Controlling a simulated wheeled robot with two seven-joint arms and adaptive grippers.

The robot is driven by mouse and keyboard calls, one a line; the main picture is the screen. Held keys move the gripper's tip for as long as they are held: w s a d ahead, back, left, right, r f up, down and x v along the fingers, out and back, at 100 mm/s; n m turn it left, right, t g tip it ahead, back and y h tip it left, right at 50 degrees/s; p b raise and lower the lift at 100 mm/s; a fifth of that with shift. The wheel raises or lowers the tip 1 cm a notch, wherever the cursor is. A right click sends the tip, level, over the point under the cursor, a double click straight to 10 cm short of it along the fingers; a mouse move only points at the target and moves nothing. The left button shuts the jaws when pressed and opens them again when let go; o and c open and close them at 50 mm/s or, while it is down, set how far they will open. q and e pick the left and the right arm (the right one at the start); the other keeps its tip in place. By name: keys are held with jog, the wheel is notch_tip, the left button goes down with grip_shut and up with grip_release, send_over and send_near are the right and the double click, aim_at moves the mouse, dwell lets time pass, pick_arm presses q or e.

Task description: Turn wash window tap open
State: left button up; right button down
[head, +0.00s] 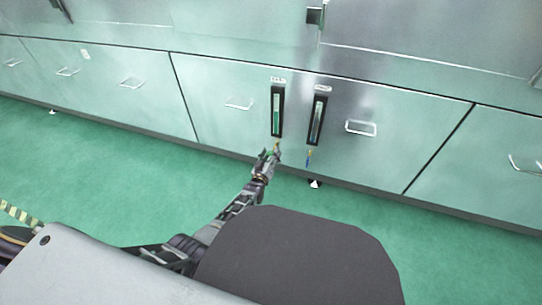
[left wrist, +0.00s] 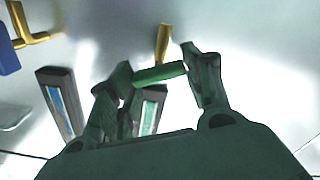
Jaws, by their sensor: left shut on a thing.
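Two dark-framed gauge windows are set in the cabinet front, one with a green strip (head: 276,111) and one with a blue strip (head: 317,121). A brass tap (left wrist: 163,44) with a green handle (left wrist: 160,74) sits below the green window. My left gripper (head: 269,154) is at this tap. In the left wrist view my left gripper's fingers are on either side of the green handle, shut on it, and the handle lies across the brass body. A second tap (head: 309,158) with a blue handle (left wrist: 8,50) hangs below the other window. The labels are too small to read.
Steel cabinet doors with bar handles (head: 361,128) line the wall; one handle (head: 239,103) is left of the windows. Small feet (head: 315,184) show under the cabinet.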

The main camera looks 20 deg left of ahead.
pick_arm(q)
jog(key=n, duration=0.6)
jog(key=shift+a+f, duration=0.1)
jog(key=n, duration=0.6)
jog(key=shift+f+n, duration=0.15)
jog(key=shift+n, duration=0.15)
dwell(0.3)
jog(key=o, duration=1)
jog(key=shift+s, duration=0.25)
jog(key=shift+s+a, duration=0.15)
jog(key=shift+s, duration=2.75)
jog(key=shift+s+a, duration=0.1)
jog(key=shift+s, duration=2.75)
